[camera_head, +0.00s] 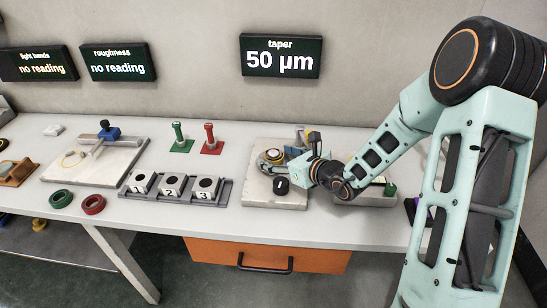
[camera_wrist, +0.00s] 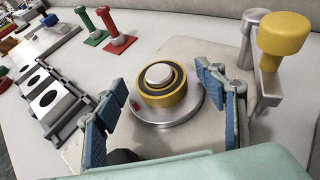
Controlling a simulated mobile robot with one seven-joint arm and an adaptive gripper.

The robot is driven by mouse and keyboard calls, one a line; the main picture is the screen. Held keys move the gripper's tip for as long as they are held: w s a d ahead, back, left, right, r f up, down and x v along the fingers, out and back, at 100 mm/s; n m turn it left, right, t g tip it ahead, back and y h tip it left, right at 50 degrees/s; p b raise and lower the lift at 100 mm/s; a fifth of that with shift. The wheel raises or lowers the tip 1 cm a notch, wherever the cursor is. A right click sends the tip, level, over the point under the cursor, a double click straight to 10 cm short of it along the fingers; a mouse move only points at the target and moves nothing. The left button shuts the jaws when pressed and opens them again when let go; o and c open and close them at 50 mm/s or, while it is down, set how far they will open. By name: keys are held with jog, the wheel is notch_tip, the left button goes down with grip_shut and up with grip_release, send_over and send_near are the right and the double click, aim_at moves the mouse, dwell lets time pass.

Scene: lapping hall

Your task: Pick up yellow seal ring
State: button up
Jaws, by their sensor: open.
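A yellow ring (camera_wrist: 163,97) sits on a round silver base in the wrist view. A dark band and a silver cap (camera_wrist: 159,73) lie inside its top. In the head view the yellow ring (camera_head: 274,155) is small, and partly hidden by my gripper (camera_head: 297,166). In the wrist view my gripper (camera_wrist: 165,108) is open, with one blue-padded finger to the left of the ring and one to the right. Gaps show between the pads and the ring, and nothing is held.
A silver post with a yellow knob (camera_wrist: 284,34) stands close on the right. A numbered block rack (camera_head: 174,188), green (camera_head: 180,138) and red (camera_head: 210,139) stands, and green (camera_head: 61,199) and red (camera_head: 93,204) rings lie left. Clear tabletop (camera_head: 215,222) runs along the front.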

jog(key=c, duration=1.4)
jog(key=shift+r, duration=0.25)
